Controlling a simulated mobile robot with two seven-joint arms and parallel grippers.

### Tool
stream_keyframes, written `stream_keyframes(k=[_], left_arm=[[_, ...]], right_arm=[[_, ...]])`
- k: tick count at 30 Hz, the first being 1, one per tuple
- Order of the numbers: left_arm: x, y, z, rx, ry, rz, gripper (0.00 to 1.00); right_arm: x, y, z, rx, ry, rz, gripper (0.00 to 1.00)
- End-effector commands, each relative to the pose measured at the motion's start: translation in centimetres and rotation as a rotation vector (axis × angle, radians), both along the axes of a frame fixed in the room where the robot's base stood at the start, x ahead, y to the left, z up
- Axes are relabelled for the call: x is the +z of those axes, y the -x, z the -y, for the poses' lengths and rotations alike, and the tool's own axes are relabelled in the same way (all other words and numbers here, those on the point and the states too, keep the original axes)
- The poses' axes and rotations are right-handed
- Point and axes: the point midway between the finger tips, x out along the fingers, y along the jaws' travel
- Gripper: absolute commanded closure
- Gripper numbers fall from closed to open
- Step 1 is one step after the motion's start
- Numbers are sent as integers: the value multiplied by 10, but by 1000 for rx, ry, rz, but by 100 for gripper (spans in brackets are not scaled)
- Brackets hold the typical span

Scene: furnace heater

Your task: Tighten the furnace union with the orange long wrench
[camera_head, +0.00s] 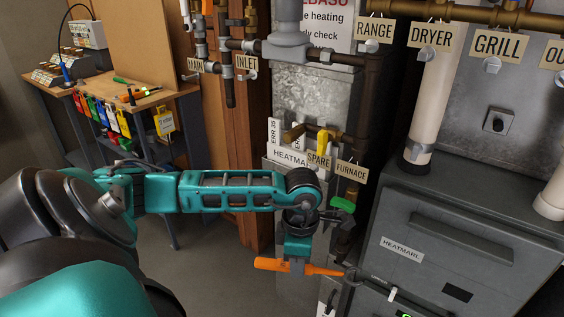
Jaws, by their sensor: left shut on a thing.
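My left gripper (297,264) is shut on the handle of the orange long wrench (327,270), which lies nearly level across it. The handle end sticks out to the left. The dark ring-shaped head (353,277) is at the right, at the furnace pipe below the green-handled valve (343,205). The furnace union is small and mostly hidden there; I cannot tell whether the head sits around it or beside it. My right gripper is not in view.
The grey Heatmarl unit (455,215) stands close on the right. Pipes with hanging tags, including Furnace (351,171) and Spare (318,160), run above the gripper. A workbench (140,97) with tools is at the back left. Floor is clear between.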

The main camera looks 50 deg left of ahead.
Motion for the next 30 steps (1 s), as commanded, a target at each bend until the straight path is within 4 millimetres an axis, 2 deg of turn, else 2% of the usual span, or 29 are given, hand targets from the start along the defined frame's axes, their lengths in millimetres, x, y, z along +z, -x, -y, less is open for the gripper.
stream_keyframes(k=[3,6,12,26,30], left_arm=[[7,3,-19,294,-2,0,100],[13,4,-31,500,-2,0,100],[20,5,-44,743,1,1,100],[21,5,-46,790,-1,0,100],[20,-1,-45,791,2,-1,100]], right_arm=[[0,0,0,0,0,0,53],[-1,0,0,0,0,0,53],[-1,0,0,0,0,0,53],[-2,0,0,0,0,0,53],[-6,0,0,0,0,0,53]])
